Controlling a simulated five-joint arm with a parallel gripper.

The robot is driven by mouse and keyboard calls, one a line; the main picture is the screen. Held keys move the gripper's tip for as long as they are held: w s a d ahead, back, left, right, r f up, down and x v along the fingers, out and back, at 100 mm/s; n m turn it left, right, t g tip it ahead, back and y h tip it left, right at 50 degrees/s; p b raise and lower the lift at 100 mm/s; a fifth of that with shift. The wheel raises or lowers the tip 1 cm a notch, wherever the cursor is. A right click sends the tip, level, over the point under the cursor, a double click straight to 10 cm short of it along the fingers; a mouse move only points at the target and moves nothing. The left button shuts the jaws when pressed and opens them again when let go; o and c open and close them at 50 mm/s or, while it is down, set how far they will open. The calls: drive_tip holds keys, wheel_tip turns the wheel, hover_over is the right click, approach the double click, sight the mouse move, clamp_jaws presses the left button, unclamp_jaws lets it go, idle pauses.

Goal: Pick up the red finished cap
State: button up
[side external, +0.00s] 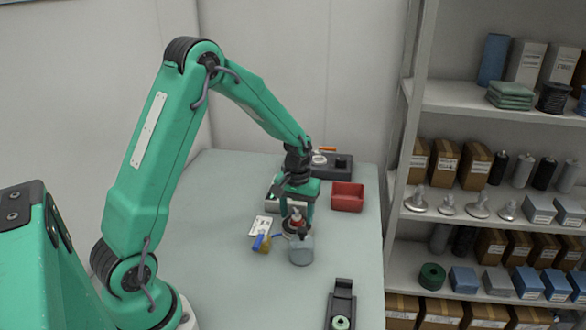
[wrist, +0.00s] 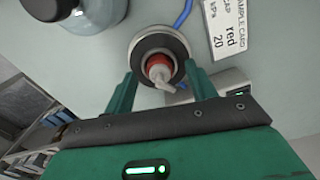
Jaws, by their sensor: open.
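The red cap (wrist: 158,66) has a pale nozzle and sits in a round dark-rimmed holder (wrist: 178,46) in the wrist view. My gripper (wrist: 160,72) is open, with one green finger on each side of the cap. I see a gap between each finger and the cap. In the side view, my gripper (side external: 297,214) points down over the table, and the red cap (side external: 296,221) shows just below it, partly hidden by the gripper.
A grey-blue jar (side external: 301,249) stands close in front of the cap. A white sample card (side external: 263,226) reading "red" and a blue-handled tool (side external: 262,242) lie to the left. A red bin (side external: 347,197) stands to the right. A black fixture (side external: 341,306) is at the front.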

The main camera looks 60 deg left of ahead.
idle(0.4)
drive_tip(key=c, duration=0.8)
drive_tip(key=shift+r, duration=0.1)
drive_tip(key=shift+r, duration=0.5)
drive_tip(key=r, duration=0.3)
drive_tip(key=shift+d+r, duration=0.15)
drive_tip(key=shift+d, duration=0.05)
drive_tip(key=s+d+r, duration=0.1)
drive_tip(key=d+r, duration=0.1)
drive_tip(key=d, duration=0.1)
drive_tip(key=s+d+r, duration=0.1)
drive_tip(key=d+r, duration=0.1)
drive_tip(key=d, duration=0.2)
drive_tip(key=s+d+r, duration=0.1)
drive_tip(key=d+r, duration=0.1)
drive_tip(key=d, duration=0.2)
drive_tip(key=shift+s+r, duration=0.1)
drive_tip(key=shift+r, duration=0.15)
drive_tip(key=shift+a, duration=0.1)
